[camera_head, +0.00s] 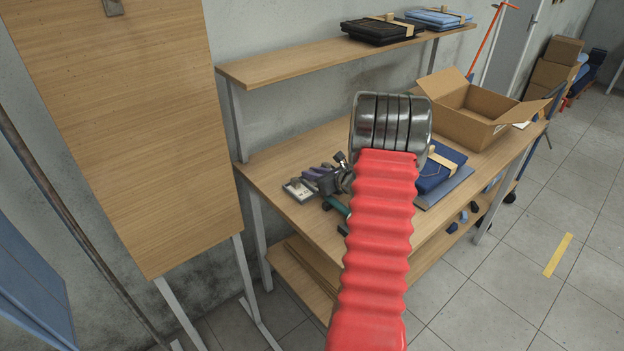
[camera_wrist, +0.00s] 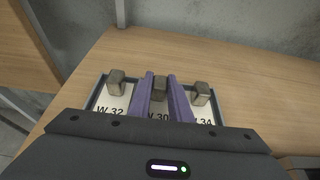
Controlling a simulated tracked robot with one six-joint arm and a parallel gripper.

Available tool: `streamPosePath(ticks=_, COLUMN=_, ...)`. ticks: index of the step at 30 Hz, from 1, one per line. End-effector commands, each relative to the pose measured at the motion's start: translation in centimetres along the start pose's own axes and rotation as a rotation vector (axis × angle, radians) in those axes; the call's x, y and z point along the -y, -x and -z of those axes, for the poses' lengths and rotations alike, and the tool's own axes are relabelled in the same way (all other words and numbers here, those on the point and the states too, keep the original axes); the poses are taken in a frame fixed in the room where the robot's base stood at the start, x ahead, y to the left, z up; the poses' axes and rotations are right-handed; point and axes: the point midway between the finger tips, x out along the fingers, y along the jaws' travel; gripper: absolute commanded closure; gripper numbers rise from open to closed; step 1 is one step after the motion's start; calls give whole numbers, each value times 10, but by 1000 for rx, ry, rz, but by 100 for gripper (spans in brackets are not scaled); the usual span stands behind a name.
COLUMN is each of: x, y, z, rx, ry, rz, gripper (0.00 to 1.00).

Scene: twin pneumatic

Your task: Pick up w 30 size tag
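The W 30 size tag (camera_wrist: 157,116) is a white card with a small grey-brown block on it, in the middle of a row of three tags. My gripper (camera_wrist: 160,78) has its two purple fingers on either side of that block. The fingers are apart by about the block's width; whether they press on it I cannot tell. The fingers hide part of the tag. In the head view my gripper (camera_head: 320,172) is at the left end of the bench, over the tags, small and partly hidden by my arm.
The W 32 tag (camera_wrist: 115,100) lies left of the fingers and the W 34 tag (camera_wrist: 202,113) right, both close, in a dark-rimmed tray (camera_wrist: 96,92). Folded jeans (camera_head: 437,168) and an open cardboard box (camera_head: 470,120) stand farther right on the bench (camera_head: 275,160). A shelf (camera_head: 300,64) runs above.

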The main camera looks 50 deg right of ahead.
Motion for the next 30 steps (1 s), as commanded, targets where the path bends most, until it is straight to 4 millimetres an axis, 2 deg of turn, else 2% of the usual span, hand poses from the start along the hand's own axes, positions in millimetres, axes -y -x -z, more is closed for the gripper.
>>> streamPosePath(ticks=7, x=0, y=0, z=0, rx=0, ry=0, rz=0, gripper=100)
streamPosePath(ticks=19, x=0, y=1, z=-4, rx=1, ry=1, rz=0, gripper=100)
streamPosePath(ticks=26, x=0, y=10, z=-26, rx=3, ry=3, rz=0, gripper=100)
streamPosePath(ticks=30, x=0, y=19, z=-47, rx=3, ry=4, rz=1, gripper=100)
